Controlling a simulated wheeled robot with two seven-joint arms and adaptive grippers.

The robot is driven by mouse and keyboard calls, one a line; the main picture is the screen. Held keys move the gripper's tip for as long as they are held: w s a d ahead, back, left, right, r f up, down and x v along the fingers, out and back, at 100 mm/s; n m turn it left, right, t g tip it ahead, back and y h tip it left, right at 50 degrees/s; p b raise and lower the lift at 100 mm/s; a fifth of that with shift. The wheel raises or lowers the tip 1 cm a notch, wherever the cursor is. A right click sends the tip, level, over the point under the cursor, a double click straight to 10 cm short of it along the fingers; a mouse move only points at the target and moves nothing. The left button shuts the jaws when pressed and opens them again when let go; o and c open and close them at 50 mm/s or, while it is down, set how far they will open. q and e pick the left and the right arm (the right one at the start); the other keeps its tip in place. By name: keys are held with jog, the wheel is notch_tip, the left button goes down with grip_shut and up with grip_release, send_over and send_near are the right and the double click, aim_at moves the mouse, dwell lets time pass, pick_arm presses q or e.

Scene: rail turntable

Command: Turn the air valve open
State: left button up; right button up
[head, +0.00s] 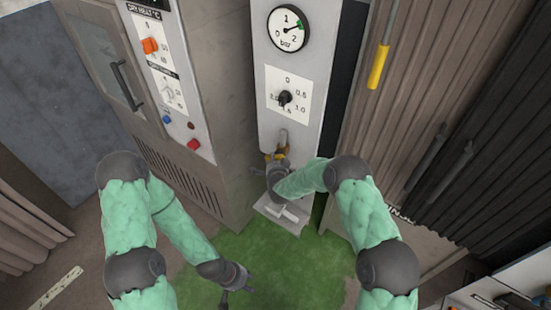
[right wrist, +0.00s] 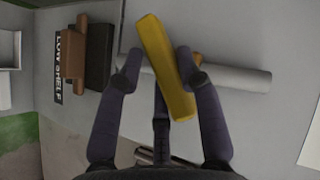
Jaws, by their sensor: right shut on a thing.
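The air valve is a yellow lever handle (right wrist: 163,65) on a light grey horizontal pipe (right wrist: 240,78) in the right wrist view. The handle is tilted in that view and lies between the fingers of my right gripper (right wrist: 160,82), which is shut on it. In the head view the valve handle (head: 276,155) shows only partly at the foot of the white panel, with my right gripper (head: 272,170) over it. My left gripper (head: 236,290) hangs low over the green floor, empty, its fingers apart.
A grey cabinet (head: 215,120) stands left. In the wrist view a sign (right wrist: 58,70) reads "LOW SHELF".

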jog(key=n+g+h+p, duration=0.1)
jog(key=p, duration=0.2)
jog(key=r+n+g+h+p, duration=0.1)
jog(key=p, duration=0.1)
jog(key=n+g+h+p, duration=0.1)
jog(key=p, duration=0.2)
jog(key=shift+w+a+r+g+p, duration=0.25)
jog(key=shift+r+g+p, duration=0.05)
jog(key=shift+r, duration=0.05)
jog(key=shift+n+h+p, duration=0.3)
jog(key=shift+h+p, duration=0.05)
jog(key=shift+h, duration=0.05)
jog(key=shift+a+f+g+h, duration=0.1)
jog(key=shift+g+h, duration=0.3)
jog(key=shift+g, duration=0.2)
jog(key=shift+w+n+g+h, duration=0.1)
jog(key=shift+n+g+h, duration=0.5)
jog(key=shift+n+h, duration=0.2)
jog(key=o, duration=0.9)
jog(key=shift+o, duration=0.9)
jog(key=shift+f, duration=0.2)
